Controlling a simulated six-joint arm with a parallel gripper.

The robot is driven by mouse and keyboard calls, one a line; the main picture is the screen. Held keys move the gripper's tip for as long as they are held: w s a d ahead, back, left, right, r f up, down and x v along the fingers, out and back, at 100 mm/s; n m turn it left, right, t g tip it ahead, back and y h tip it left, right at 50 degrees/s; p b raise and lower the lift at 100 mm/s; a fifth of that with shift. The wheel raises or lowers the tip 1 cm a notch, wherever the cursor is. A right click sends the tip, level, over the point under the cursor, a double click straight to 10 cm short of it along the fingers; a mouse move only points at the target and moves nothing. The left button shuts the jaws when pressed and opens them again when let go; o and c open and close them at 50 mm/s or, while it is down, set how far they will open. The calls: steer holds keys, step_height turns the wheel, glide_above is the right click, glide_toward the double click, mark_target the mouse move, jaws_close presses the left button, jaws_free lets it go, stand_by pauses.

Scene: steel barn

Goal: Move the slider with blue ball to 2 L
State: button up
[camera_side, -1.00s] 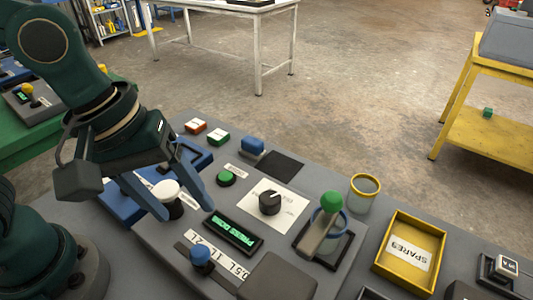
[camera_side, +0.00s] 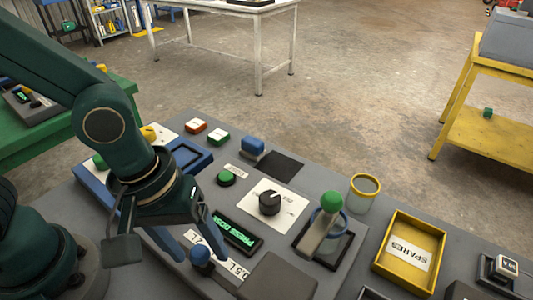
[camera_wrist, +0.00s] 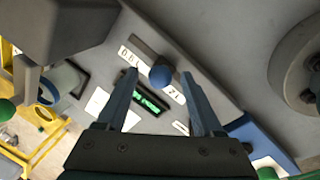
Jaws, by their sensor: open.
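The slider has a blue ball (camera_side: 200,255) on top and stands at the middle of its printed scale, between the 0.5 L and 2 L marks. The scale strip (camera_side: 238,270) runs beside it; the 2 L mark (camera_wrist: 177,93) shows in the wrist view, on the right of the ball. My gripper (camera_side: 204,248) is open, with its fingers pointing down around the ball's place. The 1 L mark is hidden in the wrist view.
A green display (camera_side: 235,234) lies just behind the scale. Beyond are a black dial (camera_side: 270,203), a green button (camera_side: 226,177) and a green-topped lever (camera_side: 331,202). A grey block (camera_side: 280,277) stands close on the right of the slider. A yellow spares tray (camera_side: 410,252) is farther right.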

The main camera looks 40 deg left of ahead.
jaws_close()
stand_by(1.4)
